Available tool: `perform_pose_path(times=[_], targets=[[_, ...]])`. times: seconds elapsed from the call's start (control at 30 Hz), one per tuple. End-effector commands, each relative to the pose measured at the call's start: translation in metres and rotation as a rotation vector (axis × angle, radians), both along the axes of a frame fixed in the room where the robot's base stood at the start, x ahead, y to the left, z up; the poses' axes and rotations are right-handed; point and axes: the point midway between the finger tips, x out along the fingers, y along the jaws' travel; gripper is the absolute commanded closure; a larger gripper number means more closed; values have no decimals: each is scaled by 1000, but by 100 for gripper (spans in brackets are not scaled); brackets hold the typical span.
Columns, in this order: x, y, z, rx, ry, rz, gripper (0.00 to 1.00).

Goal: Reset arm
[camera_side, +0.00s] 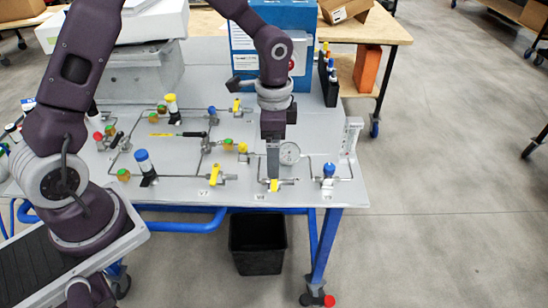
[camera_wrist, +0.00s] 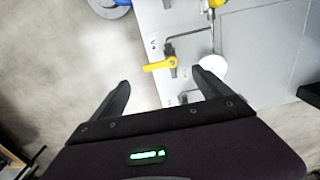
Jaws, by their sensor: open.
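My gripper (camera_side: 273,176) points down over the front right part of the grey panel table (camera_side: 190,198) in the side view. In the wrist view its two fingers (camera_wrist: 160,84) are spread apart with nothing between them. A yellow valve handle (camera_side: 275,185) lies right by the fingertips in the side view. The wrist view shows a yellow handle (camera_wrist: 160,66) just beyond the gap between the fingers. I cannot tell whether a finger touches it. A round white-faced gauge (camera_side: 289,153) stands beside the gripper; a white round shape (camera_wrist: 213,70) shows by the right finger.
A blue-topped valve (camera_side: 329,170) is to the right, and another yellow valve handle (camera_side: 215,174) to the left. A blue-capped cylinder (camera_side: 145,164) leans farther left among thin tubes. A blue box (camera_side: 245,50) stands behind my arm. A black bin (camera_side: 257,245) is below the table's front edge.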

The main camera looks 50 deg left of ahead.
Motion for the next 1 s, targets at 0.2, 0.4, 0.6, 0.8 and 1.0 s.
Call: perform_pose_path(times=[0.2, 0.4, 0.6, 0.8, 1.0], targets=[[-1, 1, 4, 5, -6, 5, 12], [-39, 19, 90, 73, -133, 176, 12], [-133, 33, 174, 29, -326, 497, 12], [-209, 31, 193, -135, -441, 729, 12], [-228, 28, 192, -200, -462, 788, 12]])
